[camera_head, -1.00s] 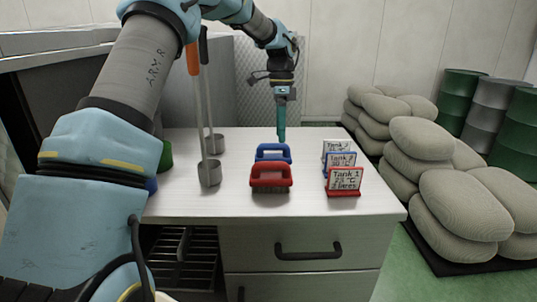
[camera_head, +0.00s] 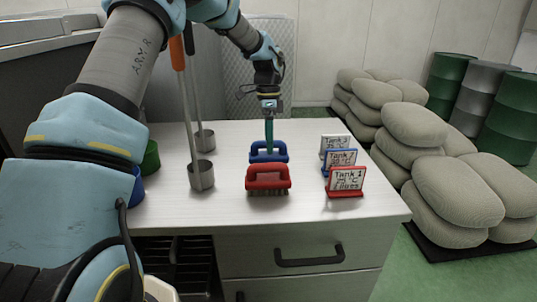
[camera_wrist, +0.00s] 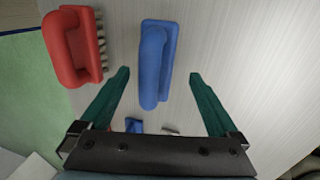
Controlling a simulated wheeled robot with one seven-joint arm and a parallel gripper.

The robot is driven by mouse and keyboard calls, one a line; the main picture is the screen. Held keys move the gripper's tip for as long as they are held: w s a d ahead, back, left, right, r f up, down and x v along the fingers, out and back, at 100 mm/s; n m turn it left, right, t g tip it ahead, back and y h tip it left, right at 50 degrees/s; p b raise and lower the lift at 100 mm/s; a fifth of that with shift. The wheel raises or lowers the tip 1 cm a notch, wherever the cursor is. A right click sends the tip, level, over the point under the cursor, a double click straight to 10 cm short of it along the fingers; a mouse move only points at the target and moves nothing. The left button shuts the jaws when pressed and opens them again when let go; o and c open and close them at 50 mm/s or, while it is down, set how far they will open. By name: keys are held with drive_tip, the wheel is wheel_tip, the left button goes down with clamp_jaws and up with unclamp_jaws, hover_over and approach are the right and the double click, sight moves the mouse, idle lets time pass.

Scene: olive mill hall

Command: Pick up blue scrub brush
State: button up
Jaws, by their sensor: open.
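The blue scrub brush (camera_head: 268,151) lies on the white counter, just behind the red scrub brush (camera_head: 268,178) in the head view. In the wrist view the blue brush (camera_wrist: 155,62) is in the middle, with its near end between the two green fingers. My gripper (camera_wrist: 160,78) is open and empty, one finger on each side of the blue brush, with a gap on both sides. In the head view my gripper (camera_head: 269,138) points down at the blue brush. The red brush (camera_wrist: 74,46) is left of the fingers in the wrist view.
Several tank signs (camera_head: 345,180) stand on the right of the counter (camera_head: 230,209). Long-handled ladles (camera_head: 201,176) stand to the left, with a green container (camera_head: 151,158) beyond. Stacked sacks (camera_head: 445,180) fill the floor at right.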

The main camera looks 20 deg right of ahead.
drive_tip(key=f, duration=0.2)
drive_tip(key=s+f+p, duration=0.1)
drive_tip(key=f, duration=0.1)
drive_tip(key=shift+a, duration=0.2)
drive_tip(key=shift+c, duration=0.3)
drive_tip(key=shift+r, duration=0.1)
clamp_jaws()
drive_tip(key=shift+r, duration=0.1)
wheel_tip(320, 180, up, 10)
drive_tip(key=b, duration=0.2)
drive_tip(key=shift+b, duration=0.35)
